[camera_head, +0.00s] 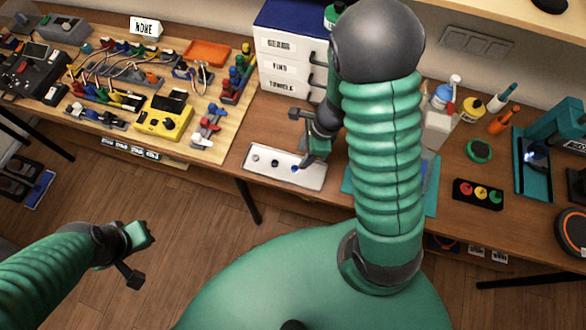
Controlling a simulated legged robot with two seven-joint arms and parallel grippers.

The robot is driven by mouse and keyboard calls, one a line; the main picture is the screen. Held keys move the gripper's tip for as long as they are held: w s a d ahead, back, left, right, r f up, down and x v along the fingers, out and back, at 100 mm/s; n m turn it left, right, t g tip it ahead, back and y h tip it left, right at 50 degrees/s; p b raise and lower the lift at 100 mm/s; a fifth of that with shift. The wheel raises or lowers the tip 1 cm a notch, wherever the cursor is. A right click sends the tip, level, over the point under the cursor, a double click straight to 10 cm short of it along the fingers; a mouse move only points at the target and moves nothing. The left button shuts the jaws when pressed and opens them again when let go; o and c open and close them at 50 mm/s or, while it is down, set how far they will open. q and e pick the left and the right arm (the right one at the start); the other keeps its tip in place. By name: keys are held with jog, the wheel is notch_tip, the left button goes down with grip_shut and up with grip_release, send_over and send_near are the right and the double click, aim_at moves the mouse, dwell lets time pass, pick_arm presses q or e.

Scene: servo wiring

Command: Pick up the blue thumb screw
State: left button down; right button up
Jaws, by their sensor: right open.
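A small blue thumb screw (294,169) sits toward the right end of a shallow white tray (310,179) near the front edge of the workbench. My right gripper (304,137) is open, its jaws spread, just above and behind the tray's right part. One finger is close to the blue screw; whether they touch I cannot tell. Nothing shows between the jaws. My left gripper (140,256) is at the lower left, over the floor, with its fingers apart and empty, far from the tray.
Small dark parts (275,162) sit left of the screw in the tray. A wired board with a yellow meter (163,117) lies to the left. A white drawer cabinet (285,72) stands behind the tray. My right arm hides part of the bench. Bottles (443,95) stand at the right.

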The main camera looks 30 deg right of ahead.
aim_at(295, 166)
jog(key=x, duration=0.3)
jog(key=b+x, duration=0.1)
jog(key=x, duration=0.3)
jog(key=shift+w+f, duration=0.1)
jog(key=shift+f, duration=0.3)
jog(key=shift+w+f, duration=0.1)
jog(key=shift+f, duration=0.1)
jog(key=shift+d, duration=0.1)
jog(key=c, duration=0.9)
grip_shut()
